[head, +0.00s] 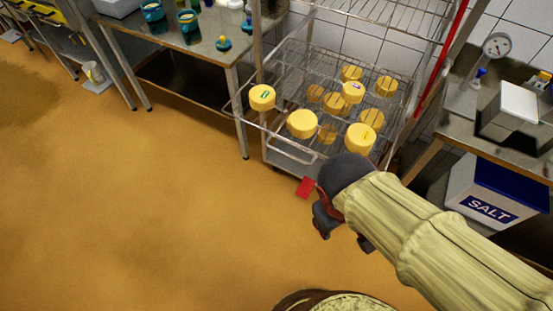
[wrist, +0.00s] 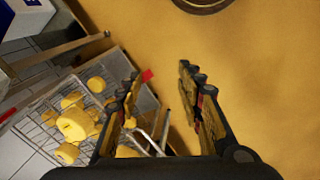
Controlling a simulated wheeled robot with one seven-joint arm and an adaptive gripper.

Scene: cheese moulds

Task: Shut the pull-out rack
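The pull-out rack (head: 278,132) is a wire shelf carrying several yellow cheeses, and it stands out from a metal frame at the upper middle of the head view. A pale bar handle (head: 290,152) runs along its front. More cheeses show through the wires below. My gripper (head: 342,233) is in front of the rack, low and to its right, above the floor. In the wrist view my gripper (wrist: 160,92) has its fingers wide apart, with only floor showing between the tips. The rack (wrist: 45,125) and its bars lie left of and behind the fingers there, apparently untouched.
A steel table (head: 185,45) with teal pots stands left of the rack. A right bench (head: 460,130) holds a scale, above a SALT box (head: 490,205). A red tag (head: 306,187) is low by the rack. The orange floor (head: 130,210) is open at left.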

